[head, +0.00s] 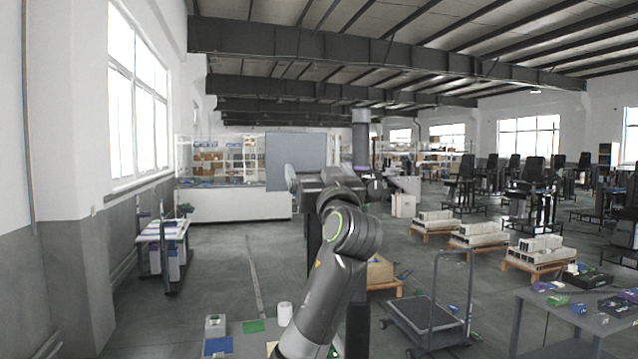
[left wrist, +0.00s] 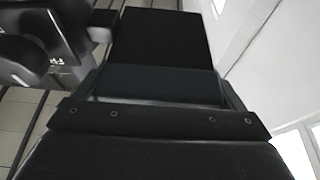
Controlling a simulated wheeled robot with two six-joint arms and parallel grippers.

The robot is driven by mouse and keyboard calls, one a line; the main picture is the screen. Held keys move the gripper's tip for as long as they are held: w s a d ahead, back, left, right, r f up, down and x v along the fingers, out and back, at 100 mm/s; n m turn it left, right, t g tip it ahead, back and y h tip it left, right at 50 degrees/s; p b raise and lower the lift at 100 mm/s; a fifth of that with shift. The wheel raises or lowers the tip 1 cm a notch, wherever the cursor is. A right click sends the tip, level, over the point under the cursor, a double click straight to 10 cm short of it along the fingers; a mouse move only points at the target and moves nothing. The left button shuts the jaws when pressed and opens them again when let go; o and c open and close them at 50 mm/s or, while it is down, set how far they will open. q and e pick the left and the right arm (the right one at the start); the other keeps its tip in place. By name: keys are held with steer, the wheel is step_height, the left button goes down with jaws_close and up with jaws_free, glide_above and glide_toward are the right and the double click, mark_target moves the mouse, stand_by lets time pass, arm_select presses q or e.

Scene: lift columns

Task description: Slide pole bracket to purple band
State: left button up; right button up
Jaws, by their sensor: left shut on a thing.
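The left wrist view shows large dark surfaces close up, with no clear fingertips. My right gripper is not in view.
A flat trolley (head: 427,320) with a tall handle stands on the floor at the right. A grey table (head: 540,300) with small parts is at the lower right. A white workbench (head: 163,231) stands at the left. Open floor lies between the bench and my arm.

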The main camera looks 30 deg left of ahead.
arm_select(q)
steer(key=shift+r, duration=0.1)
steer(key=o, duration=1.1)
steer(key=shift+s+d+f, duration=0.1)
steer(key=shift+d+f, duration=0.1)
steer(key=shift+f, duration=0.05)
steer(key=b+v, duration=0.8)
steer(key=v, duration=0.9)
steer(key=shift+b, duration=0.35)
steer(key=shift+a, duration=0.1)
